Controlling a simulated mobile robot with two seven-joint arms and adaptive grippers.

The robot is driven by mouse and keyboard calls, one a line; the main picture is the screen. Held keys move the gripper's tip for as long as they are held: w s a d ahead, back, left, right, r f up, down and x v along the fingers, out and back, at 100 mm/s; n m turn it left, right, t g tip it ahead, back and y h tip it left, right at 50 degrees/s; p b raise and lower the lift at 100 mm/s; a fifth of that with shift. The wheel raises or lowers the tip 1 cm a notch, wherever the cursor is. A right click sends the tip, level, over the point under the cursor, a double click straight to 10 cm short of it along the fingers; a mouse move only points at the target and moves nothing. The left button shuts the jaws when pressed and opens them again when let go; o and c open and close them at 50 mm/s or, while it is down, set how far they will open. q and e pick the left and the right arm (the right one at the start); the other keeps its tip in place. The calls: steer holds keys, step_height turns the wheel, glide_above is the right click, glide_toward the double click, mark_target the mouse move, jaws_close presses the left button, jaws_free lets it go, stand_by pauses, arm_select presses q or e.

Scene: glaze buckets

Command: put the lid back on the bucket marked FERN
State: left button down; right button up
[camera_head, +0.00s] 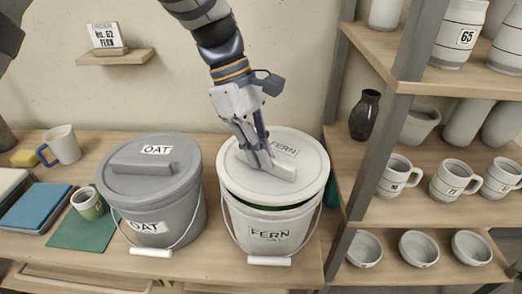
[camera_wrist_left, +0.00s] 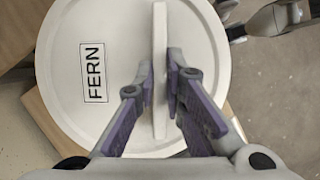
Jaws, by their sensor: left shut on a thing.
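The white FERN bucket (camera_head: 270,226) stands on the bench with its wire handle hanging down in front. The white lid marked FERN (camera_head: 300,168) is over its mouth, slightly tilted, with a dark green gap showing under the front rim. My left gripper (camera_head: 264,160) is shut on the lid's bar handle. In the left wrist view the gripper (camera_wrist_left: 160,85) has a finger on each side of the bar, and the lid's FERN label (camera_wrist_left: 94,72) lies left of it. The lid's far edge contact is hidden.
A grey OAT bucket (camera_head: 152,205) with its lid on stands close to the left. A shelf unit (camera_head: 345,190) with mugs and bowls rises close to the right. A mug (camera_head: 62,145), a small cup (camera_head: 88,203) and a green mat (camera_head: 82,235) are at far left.

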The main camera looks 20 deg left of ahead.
arm_select(q)
steer(key=shift+f, duration=0.9)
stand_by(1.1)
steer(key=c, duration=1.1)
jaws_free()
steer(key=shift+r, duration=3.5)
jaws_close()
